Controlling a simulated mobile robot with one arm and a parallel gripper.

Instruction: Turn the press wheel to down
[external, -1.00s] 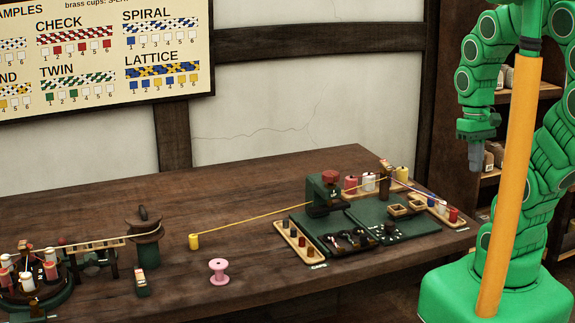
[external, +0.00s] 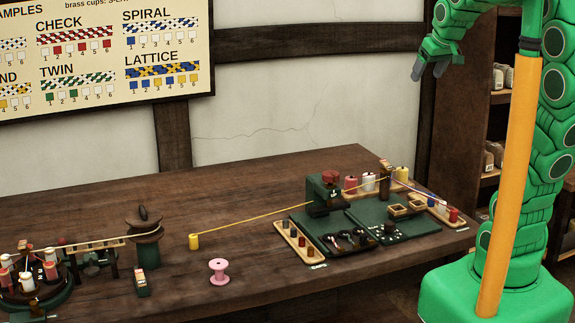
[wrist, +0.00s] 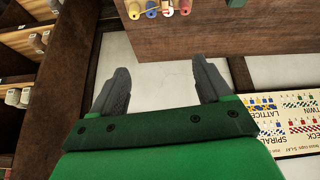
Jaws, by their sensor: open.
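The press (external: 322,195) is a dark green stand on the green board at the right of the table in the external view. Its red wheel (external: 330,177) sits at the top; its fine setting is too small to read. My gripper (external: 428,74) is high above and to the right of the press, well apart from it, in front of the wall. In the wrist view my gripper (wrist: 160,75) has its two grey fingers spread wide with nothing between them. The press does not show clearly in the wrist view.
A pink spool (external: 218,271) stands near the table's front. Coloured spools (external: 368,182) stand behind the board. A shelf is at the right. The table's back left is clear.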

